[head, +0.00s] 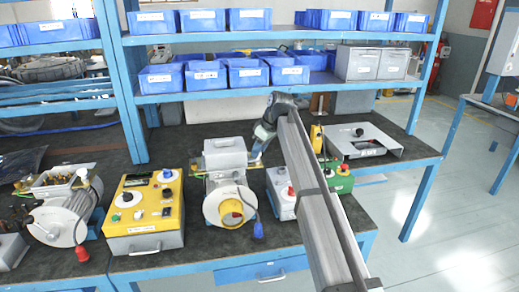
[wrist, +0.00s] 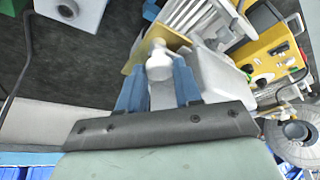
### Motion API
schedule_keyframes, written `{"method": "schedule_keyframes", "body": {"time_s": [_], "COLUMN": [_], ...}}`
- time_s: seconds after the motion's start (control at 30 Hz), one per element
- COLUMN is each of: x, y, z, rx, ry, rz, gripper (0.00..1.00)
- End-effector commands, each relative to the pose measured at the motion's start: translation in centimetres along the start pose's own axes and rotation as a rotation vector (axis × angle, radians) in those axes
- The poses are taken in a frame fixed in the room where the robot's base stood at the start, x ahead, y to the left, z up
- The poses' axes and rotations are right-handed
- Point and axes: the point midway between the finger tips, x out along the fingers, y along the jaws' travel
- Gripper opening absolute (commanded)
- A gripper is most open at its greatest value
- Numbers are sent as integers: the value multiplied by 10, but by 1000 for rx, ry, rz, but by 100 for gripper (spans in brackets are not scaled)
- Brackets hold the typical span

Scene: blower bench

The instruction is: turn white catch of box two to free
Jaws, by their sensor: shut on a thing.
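My gripper (wrist: 158,80) has blue fingers closed around a white knob-like catch (wrist: 159,62). The catch's rounded head shows between and just beyond the fingertips; its lower part is hidden by them. Beside it on the right in the wrist view is a pale grey box (wrist: 212,75). In the head view this grey box (head: 225,154) sits on top of the middle blower (head: 229,203), and my gripper (head: 257,153) is at its right side. The catch is too small and covered to make out in the head view. I see no readable marking for box two.
A yellow control box (head: 145,214) stands left of the blower, and another motor (head: 62,215) farther left. Shelves with blue bins (head: 248,76) rise behind.

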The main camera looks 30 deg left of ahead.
Motion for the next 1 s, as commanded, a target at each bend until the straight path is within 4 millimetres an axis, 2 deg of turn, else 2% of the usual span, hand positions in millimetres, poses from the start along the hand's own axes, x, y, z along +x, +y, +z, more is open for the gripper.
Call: {"method": "schedule_keyframes", "body": {"time_s": [0.47, 1.0], "x": [0, 0], "y": [-3, -7], "z": [0, -1], "rx": [85, 520], "ry": [1, 1], "rz": [34, 217], "gripper": [3, 3]}}
